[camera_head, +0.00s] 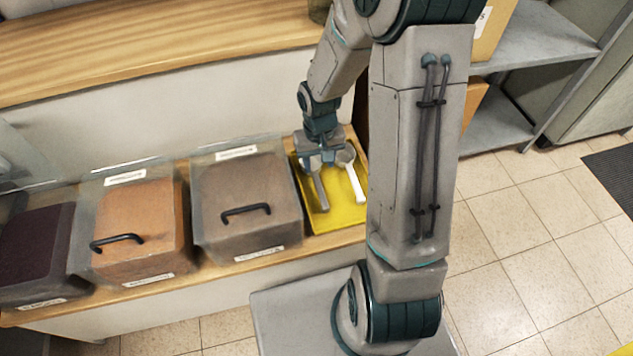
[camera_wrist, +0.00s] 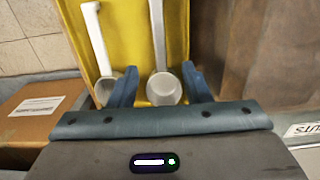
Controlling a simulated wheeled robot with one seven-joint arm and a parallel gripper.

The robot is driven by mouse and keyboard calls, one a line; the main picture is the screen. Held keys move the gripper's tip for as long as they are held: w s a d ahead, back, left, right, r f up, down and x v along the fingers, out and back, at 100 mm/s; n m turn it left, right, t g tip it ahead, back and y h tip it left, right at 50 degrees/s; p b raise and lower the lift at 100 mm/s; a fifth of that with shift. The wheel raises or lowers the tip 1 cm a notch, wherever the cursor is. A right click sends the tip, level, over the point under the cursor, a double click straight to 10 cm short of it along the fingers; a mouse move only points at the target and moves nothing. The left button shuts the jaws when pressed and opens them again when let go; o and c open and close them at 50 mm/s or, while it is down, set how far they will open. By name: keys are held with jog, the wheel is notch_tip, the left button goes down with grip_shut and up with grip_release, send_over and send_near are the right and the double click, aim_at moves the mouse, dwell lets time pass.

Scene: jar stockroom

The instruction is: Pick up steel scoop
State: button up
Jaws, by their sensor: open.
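The steel scoop (camera_head: 321,192) lies in a yellow tray (camera_head: 332,217), grey, its handle toward the tray's front edge. Its bowl is partly hidden by my gripper in the head view. In the wrist view the steel scoop (camera_wrist: 163,88) has its round bowl between my two blue fingers and its handle running to the top edge. My gripper (camera_wrist: 158,74) is open, pointing down over the tray, with one finger on each side of the scoop. It also shows in the head view (camera_head: 321,156). I cannot tell whether the fingers touch it.
A white scoop (camera_head: 353,178) lies just right of the steel one, close to a finger in the wrist view (camera_wrist: 98,40). A lidded bin of brown contents (camera_head: 247,200) stands left of the tray, with an orange bin (camera_head: 135,225) beyond. A cardboard box (camera_wrist: 38,110) is near.

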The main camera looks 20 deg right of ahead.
aim_at(318, 184)
jog(key=f+b, duration=0.1)
jog(key=f, duration=0.4)
jog(key=f+b, duration=0.2)
jog(key=f, duration=0.3)
jog(key=shift+w, duration=0.2)
jog(key=shift+r, duration=0.1)
grip_shut()
